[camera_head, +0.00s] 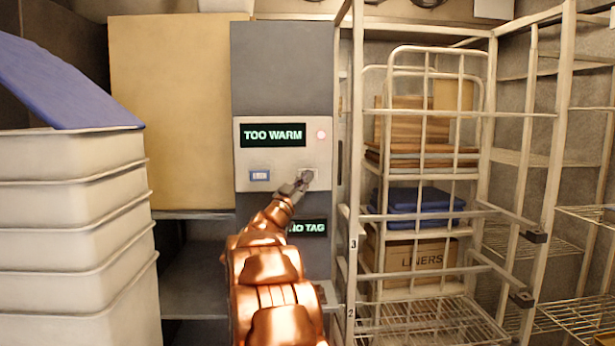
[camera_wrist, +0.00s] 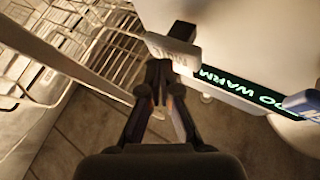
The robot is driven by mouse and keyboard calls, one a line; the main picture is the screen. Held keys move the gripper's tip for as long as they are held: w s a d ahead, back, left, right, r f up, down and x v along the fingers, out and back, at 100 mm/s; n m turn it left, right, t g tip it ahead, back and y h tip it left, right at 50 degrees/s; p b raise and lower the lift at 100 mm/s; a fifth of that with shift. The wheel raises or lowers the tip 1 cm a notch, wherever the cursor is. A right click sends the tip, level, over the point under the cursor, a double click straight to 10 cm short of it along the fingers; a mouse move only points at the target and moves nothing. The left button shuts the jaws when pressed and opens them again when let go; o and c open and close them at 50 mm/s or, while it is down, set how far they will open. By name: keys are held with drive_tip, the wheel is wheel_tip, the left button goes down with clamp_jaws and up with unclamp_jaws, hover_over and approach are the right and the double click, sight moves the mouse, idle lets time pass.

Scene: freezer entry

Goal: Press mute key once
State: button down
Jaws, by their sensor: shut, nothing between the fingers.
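A light grey panel (camera_head: 284,150) on a dark column carries a display (camera_head: 273,135) reading "TOO WARM". Below the display are a blue key (camera_head: 259,175) at left and a pale key (camera_head: 312,174) at right, partly hidden by my gripper (camera_head: 304,179). In the wrist view the pale key (camera_wrist: 172,50) stands out from the panel, with lettering too small to read. My gripper (camera_wrist: 160,72) is shut and empty, its fingertips right at this key's lower edge. I cannot tell whether they touch it. The blue key also shows in the wrist view (camera_wrist: 301,101).
A second display (camera_head: 308,228) reading "NO TAG" is partly behind my arm. A wire rack cart (camera_head: 357,200) stands close at right. Stacked white bins (camera_head: 75,240) with a blue lid stand at left.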

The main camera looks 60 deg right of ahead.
drive_tip(key=shift+w+d, duration=0.3)
drive_tip(key=shift+d, duration=0.05)
idle(0.7)
drive_tip(key=shift+s+a, duration=0.65)
drive_tip(key=shift+a, duration=0.05)
idle(0.4)
drive_tip(key=s+a, duration=0.1)
drive_tip(key=a, duration=0.1)
drive_tip(key=s+a+b, duration=0.1)
drive_tip(key=s+a, duration=0.1)
drive_tip(key=shift+f, duration=0.1)
idle(0.4)
idle(0.8)
